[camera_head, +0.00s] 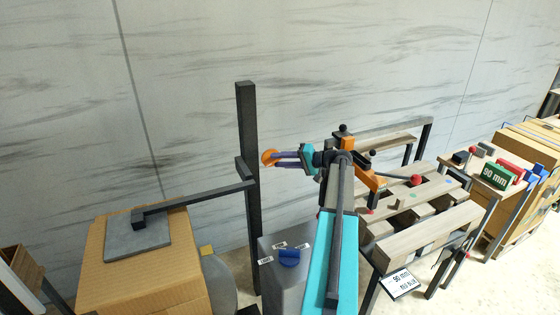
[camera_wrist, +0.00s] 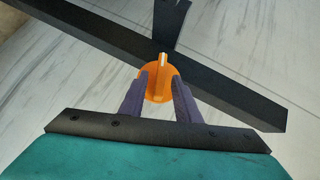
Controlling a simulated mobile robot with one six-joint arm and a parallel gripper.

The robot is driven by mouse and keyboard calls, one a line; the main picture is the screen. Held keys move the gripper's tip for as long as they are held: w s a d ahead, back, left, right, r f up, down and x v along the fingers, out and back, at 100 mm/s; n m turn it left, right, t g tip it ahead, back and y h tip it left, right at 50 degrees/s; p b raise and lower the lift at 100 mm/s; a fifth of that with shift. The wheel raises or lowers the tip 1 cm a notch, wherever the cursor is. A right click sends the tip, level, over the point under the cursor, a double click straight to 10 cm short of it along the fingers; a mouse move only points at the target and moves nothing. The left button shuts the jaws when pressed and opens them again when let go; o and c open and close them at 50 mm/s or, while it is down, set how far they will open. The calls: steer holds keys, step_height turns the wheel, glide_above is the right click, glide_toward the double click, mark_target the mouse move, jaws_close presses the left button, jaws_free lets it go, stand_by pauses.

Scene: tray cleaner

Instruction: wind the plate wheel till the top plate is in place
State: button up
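The plate wheel is an orange knob (camera_head: 268,157) with a raised ridge and a pale mark, mounted at the dark post. It also shows in the wrist view (camera_wrist: 158,88), its ridge pointing nearly straight up. My gripper (camera_head: 274,157) has two purple fingers reaching to the knob from the right. In the wrist view my gripper (camera_wrist: 161,76) is open, with a finger on either side of the ridge and gaps beside it. Contact with the knob's rim cannot be told. The grey top plate (camera_head: 120,243) lies on or just above a cardboard box, under the post's arm.
The dark post (camera_head: 247,180) carries a side arm (camera_head: 195,200) to the plate. A grey cabinet with a blue knob (camera_head: 289,258) stands below my arm. The wall is close behind.

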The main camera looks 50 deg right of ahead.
steer(key=shift+c, duration=0.2)
jaws_close()
